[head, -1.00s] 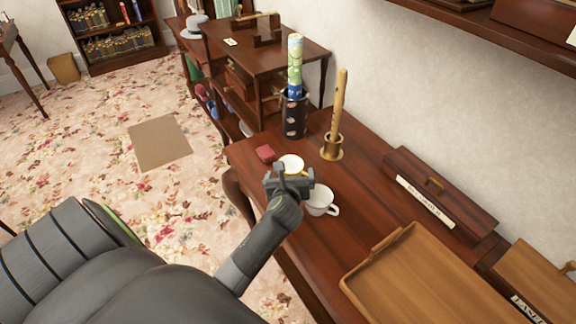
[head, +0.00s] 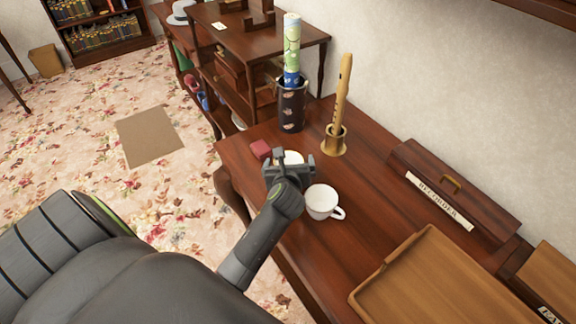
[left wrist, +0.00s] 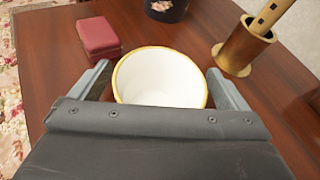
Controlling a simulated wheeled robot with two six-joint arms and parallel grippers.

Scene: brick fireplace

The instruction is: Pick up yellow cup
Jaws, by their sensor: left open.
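The yellow cup (left wrist: 160,78) shows in the left wrist view as a white bowl-like inside with a yellow rim. It sits upright on the brown table, between the two open fingers of my left gripper (left wrist: 160,88). Its lower near side is hidden by the gripper body. In the head view only a pale part of the cup (head: 293,157) shows behind my left gripper (head: 289,163). A white cup (head: 322,202) with a handle stands on the table just right of the gripper. My right gripper is not in view.
A small red box (head: 261,149) lies beside the yellow cup. A dark patterned holder (head: 291,108) and a brass holder with a recorder (head: 334,143) stand behind. A wooden tray (head: 440,290) and a long lidded box (head: 455,185) lie to the right.

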